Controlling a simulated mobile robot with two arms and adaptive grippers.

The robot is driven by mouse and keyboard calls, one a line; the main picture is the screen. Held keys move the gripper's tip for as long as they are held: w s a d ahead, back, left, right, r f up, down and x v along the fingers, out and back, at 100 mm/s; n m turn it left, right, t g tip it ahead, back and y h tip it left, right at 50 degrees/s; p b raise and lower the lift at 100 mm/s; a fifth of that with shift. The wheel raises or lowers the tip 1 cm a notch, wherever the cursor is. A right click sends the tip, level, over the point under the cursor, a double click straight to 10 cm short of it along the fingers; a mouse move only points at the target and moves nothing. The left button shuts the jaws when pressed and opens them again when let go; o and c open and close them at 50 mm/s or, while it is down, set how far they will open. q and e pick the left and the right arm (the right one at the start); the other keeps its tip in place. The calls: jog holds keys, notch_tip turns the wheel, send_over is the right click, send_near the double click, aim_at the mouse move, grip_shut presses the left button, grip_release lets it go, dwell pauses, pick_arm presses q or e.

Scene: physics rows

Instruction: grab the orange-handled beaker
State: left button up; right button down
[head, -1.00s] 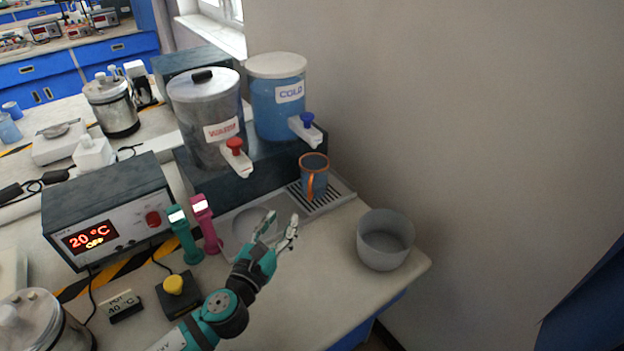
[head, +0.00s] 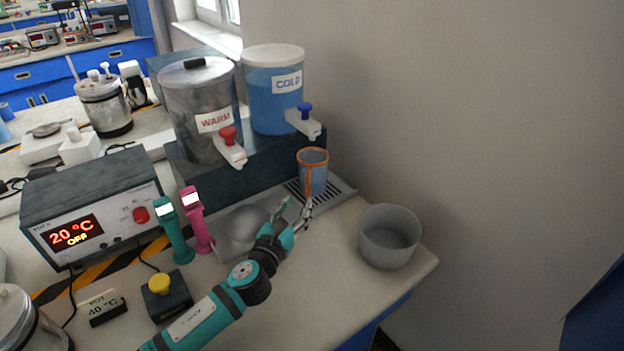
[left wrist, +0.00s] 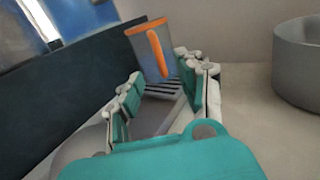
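The orange-handled beaker (head: 313,172) stands upright on the slotted drip tray (head: 340,190) below the COLD dispenser. It is blue-grey with an orange rim, and its handle faces my left gripper. My left gripper (head: 292,209) is open and empty, just in front of the beaker and a little to its left. In the left wrist view the beaker (left wrist: 143,52) shows beyond the fingertips, between the two spread fingers (left wrist: 160,88), apart from them. My right gripper is not in view.
The COLD dispenser (head: 273,95) and WARM dispenser (head: 197,110) stand behind, with taps jutting forward. A grey bowl (head: 388,250) is at the right by the table edge. Pink (head: 197,222) and teal (head: 174,232) handheld devices stand left of the gripper.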

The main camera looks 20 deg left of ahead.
aim_at(307, 188)
pick_arm(q)
jog(key=w, duration=0.3)
jog(key=shift+d, duration=0.15)
jog(key=w+b, duration=0.2)
jog(key=w, duration=0.3)
jog(key=shift+w+d, duration=0.1)
jog(key=shift+d, duration=0.1)
grip_shut()
jog(key=shift+r, duration=0.15)
